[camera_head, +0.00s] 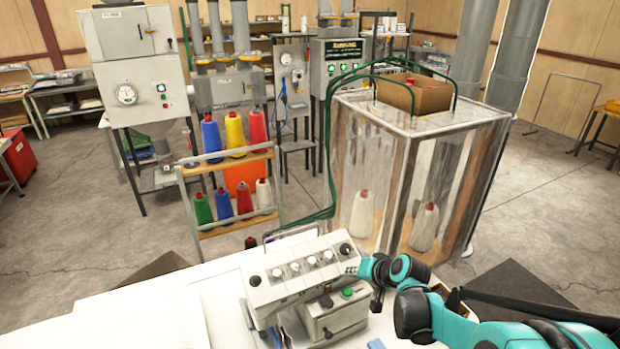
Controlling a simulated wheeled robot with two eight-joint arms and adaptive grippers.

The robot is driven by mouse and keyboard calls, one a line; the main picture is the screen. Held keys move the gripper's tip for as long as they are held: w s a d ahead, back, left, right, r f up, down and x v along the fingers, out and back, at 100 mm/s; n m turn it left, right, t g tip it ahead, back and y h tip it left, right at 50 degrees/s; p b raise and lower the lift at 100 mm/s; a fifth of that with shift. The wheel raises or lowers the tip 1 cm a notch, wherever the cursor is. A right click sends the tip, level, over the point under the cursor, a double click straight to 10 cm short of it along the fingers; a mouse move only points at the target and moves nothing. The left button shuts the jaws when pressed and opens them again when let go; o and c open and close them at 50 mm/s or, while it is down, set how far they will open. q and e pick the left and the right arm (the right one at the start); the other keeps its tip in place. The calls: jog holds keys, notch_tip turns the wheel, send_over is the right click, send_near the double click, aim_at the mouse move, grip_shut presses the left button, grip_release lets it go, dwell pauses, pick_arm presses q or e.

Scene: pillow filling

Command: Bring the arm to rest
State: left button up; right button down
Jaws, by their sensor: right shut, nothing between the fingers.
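My right arm comes in from the lower right in teal and black. My right gripper (353,269) is small in the head view, at the right end of a white control panel (297,272) with several knobs. It is shut and holds nothing. I cannot tell whether its tips touch the panel. My left gripper is not in view.
A white table (140,318) carries the panel. Behind it stand a clear-walled cabinet (420,124) with a cardboard box (414,92) on top, and a rack (228,166) of coloured thread cones. Grey machines stand farther back. Open floor (560,215) lies at the right.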

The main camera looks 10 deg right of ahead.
jog(key=s+f+n+h+b, duration=0.2)
jog(key=s+f+b, duration=0.6)
jog(key=s+b, duration=0.2)
jog(key=s+f+n+g+h+b, duration=0.1)
jog(key=s+f+h+b, duration=0.1)
jog(key=s+f+b, duration=0.6)
jog(key=s+b, duration=0.3)
jog(key=s, duration=0.4)
jog(key=shift+f+n, duration=0.35)
jog(key=shift+n, duration=0.05)
jog(key=shift+a, duration=0.1)
